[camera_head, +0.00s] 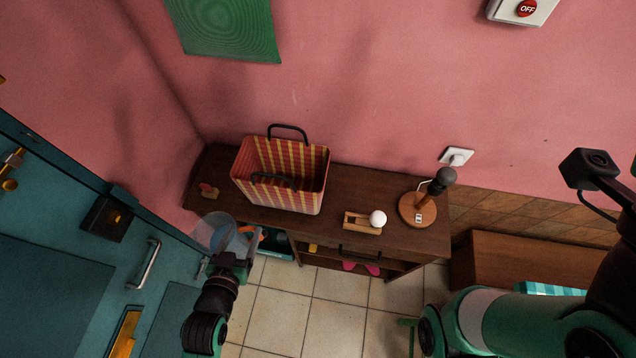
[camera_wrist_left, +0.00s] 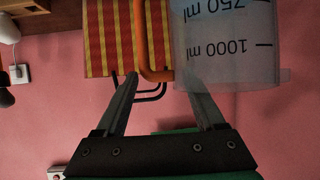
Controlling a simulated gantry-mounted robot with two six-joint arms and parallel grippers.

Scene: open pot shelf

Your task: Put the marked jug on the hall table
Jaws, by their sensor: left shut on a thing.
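The clear measuring jug (camera_head: 212,230) is in the head view, in front of the left end of the dark wooden hall table (camera_head: 358,188). It also shows at the right of the left wrist view (camera_wrist_left: 222,55), with black volume marks. Its orange handle (camera_wrist_left: 143,45) lies between the fingers. My left gripper (camera_head: 240,256) is shut on the jug and holds it up, apart from the tabletop as far as I can tell. The marks and the basket both appear upside down in the wrist view. My right gripper is not in view; only my right arm shows.
A red-and-yellow checked basket (camera_head: 282,178) stands on the table. A wooden holder with a white ball (camera_head: 377,218) and a lamp-like stand (camera_head: 420,208) are to the right. A teal door (camera_head: 60,240) is at left.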

